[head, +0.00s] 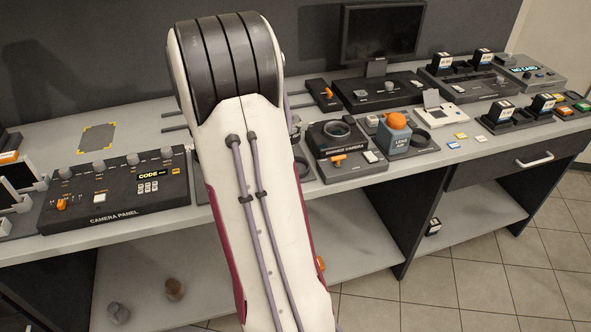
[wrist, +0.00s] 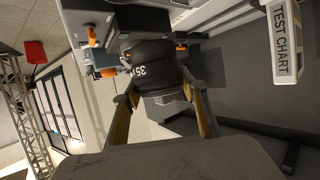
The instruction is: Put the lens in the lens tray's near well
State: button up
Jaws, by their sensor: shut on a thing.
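In the wrist view a black lens (wrist: 152,68) with white "35" lettering sits between the fingers of my gripper (wrist: 163,100), which is shut on it. A dark boxy thing with orange parts lies right beyond the lens; I cannot tell whether the two touch. In the head view my arm hides my gripper and the lens. A grey tray with dark round wells (head: 433,146), which may be the lens tray, lies on the bench right of my arm. A blue bottle with an orange top, marked "LENS AIR" (head: 396,140), covers part of it.
A camera panel (head: 120,190) stands on the bench left of my arm. A dark device with a round opening (head: 337,131) is just right of my arm, with a monitor (head: 383,35) behind.

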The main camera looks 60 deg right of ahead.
jog(key=shift+s+a+f+m+g, duration=0.1)
jog(key=shift+s+m+g, duration=0.1)
jog(key=shift+s, duration=0.2)
jog(key=shift+s+a+m+g, duration=0.1)
jog(key=shift+s+g, duration=0.1)
jog(key=shift+s, duration=0.45)
jog(key=shift+f, duration=3.05)
jog(key=shift+f, duration=0.1)
jog(key=shift+f, duration=1.75)
jog(key=o, duration=1.3)
jog(key=shift+f, duration=0.15)
